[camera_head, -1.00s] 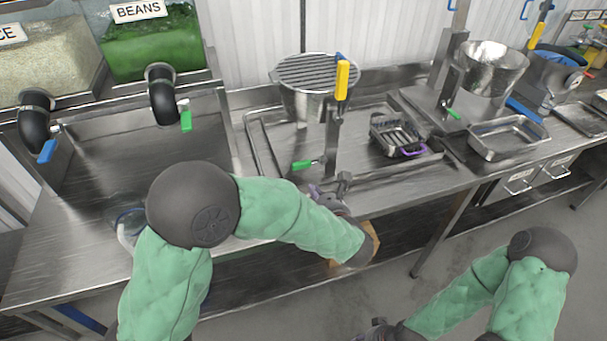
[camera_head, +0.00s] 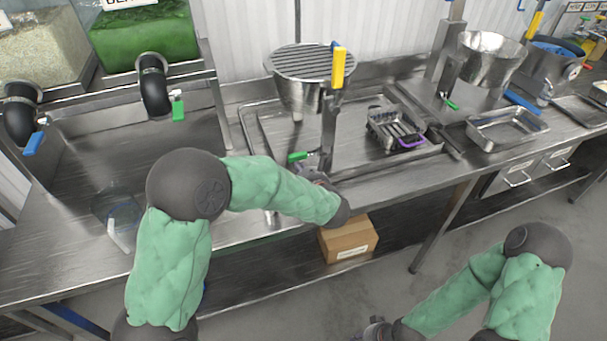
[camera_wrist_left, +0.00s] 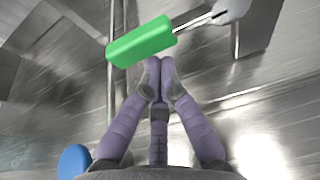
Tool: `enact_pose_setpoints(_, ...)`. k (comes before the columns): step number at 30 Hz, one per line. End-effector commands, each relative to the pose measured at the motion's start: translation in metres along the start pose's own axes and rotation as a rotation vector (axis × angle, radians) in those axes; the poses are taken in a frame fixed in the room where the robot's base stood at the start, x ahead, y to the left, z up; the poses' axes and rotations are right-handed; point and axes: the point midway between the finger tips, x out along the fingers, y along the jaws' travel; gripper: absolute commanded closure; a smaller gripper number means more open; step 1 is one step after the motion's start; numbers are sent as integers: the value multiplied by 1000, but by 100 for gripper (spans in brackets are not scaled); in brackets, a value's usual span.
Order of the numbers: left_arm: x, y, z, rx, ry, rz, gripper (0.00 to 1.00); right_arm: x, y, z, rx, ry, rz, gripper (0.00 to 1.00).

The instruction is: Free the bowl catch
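The metal bowl (camera_head: 297,92) with a slatted top hangs on a stand post (camera_head: 329,130) with a yellow handle (camera_head: 338,68). A green-handled catch (camera_head: 297,157) sticks out to the left, low on that post. In the left wrist view the green handle (camera_wrist_left: 141,42) lies just beyond my fingertips, on a thin metal rod. My left gripper (camera_wrist_left: 160,67) has its fingertips together with nothing visible between them. They are close to the handle; contact cannot be told. My right gripper (camera_head: 376,331) is at the bottom edge, mostly cut off.
A slatted tray with a purple handle (camera_head: 396,130) stands right of the post. A second metal bowl (camera_head: 490,58) and an empty pan (camera_head: 507,130) are farther right. A clear container (camera_head: 115,212) stands at the left. A cardboard box (camera_head: 349,240) sits below the counter.

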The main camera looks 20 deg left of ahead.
Motion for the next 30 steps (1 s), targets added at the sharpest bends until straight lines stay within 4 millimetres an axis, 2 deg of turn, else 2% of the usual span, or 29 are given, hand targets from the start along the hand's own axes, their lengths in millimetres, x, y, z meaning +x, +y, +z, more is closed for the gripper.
enact_pose_setpoints(12, 1, 0, 1, 4, 0, 1, 100, -1, 0, 0, 0, 0, 0, 60)
enact_pose_setpoints(30, -2, 2, 8, 97, 0, 33, 100, -19, -7, 1, 0, 0, 0, 60)
